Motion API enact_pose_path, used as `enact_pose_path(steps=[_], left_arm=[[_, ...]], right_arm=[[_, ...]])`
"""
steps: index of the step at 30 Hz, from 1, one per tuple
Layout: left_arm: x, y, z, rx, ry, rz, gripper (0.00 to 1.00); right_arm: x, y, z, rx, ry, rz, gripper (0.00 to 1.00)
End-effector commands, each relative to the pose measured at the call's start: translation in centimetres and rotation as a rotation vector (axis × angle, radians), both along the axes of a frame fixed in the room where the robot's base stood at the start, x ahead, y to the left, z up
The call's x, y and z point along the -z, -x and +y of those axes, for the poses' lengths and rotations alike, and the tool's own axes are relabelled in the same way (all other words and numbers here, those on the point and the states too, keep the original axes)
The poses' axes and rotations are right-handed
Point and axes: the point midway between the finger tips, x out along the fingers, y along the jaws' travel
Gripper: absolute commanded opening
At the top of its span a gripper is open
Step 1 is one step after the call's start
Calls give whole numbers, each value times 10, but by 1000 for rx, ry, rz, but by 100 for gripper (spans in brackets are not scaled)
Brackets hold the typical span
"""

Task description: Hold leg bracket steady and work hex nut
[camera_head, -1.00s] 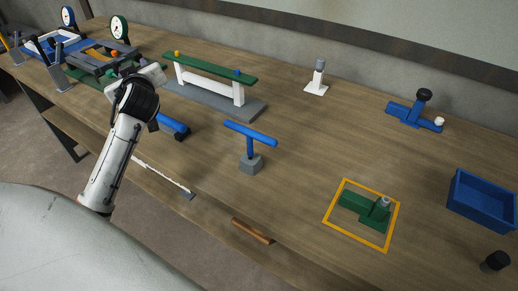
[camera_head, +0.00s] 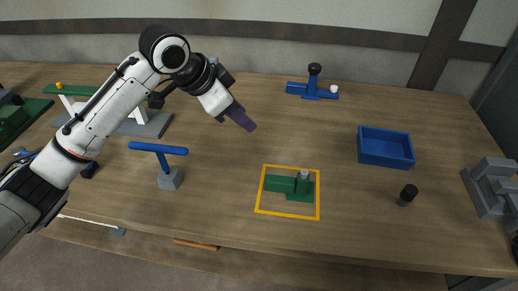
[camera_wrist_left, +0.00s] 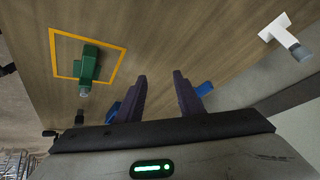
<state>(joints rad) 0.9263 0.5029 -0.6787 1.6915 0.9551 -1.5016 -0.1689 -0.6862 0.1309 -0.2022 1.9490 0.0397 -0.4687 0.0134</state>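The green leg bracket (camera_head: 291,187) lies on the table inside a yellow square outline (camera_head: 288,215). A grey hex nut (camera_head: 304,175) sits on top of its right end. The bracket (camera_wrist_left: 89,62) and nut (camera_wrist_left: 84,91) also show in the left wrist view, left of my fingers. My left gripper (camera_head: 246,122) is in the air above the table, up and left of the bracket. In the left wrist view its two dark fingers (camera_wrist_left: 160,85) are apart with nothing between them. My right gripper is not in view.
A blue open bin (camera_head: 386,160) and a black knob-like cylinder (camera_head: 408,194) stand right of the bracket. A blue fixture with a black knob (camera_head: 313,90) is at the back. A blue T-shaped stand (camera_head: 170,180) is at left. Table around the outline is clear.

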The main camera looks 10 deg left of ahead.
Motion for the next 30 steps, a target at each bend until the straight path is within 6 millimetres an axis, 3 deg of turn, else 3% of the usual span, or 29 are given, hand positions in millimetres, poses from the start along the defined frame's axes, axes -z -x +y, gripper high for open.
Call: enact_pose_path(steps=[3,10,17,30], left_arm=[[7,36,-34,289,-91,84,34],[14,81,-54,608,-171,186,34],[27,90,-60,664,-180,208,34],[79,89,-80,662,-177,206,34]], right_arm=[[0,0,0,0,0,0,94],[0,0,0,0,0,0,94],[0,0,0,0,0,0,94],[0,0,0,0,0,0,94]])
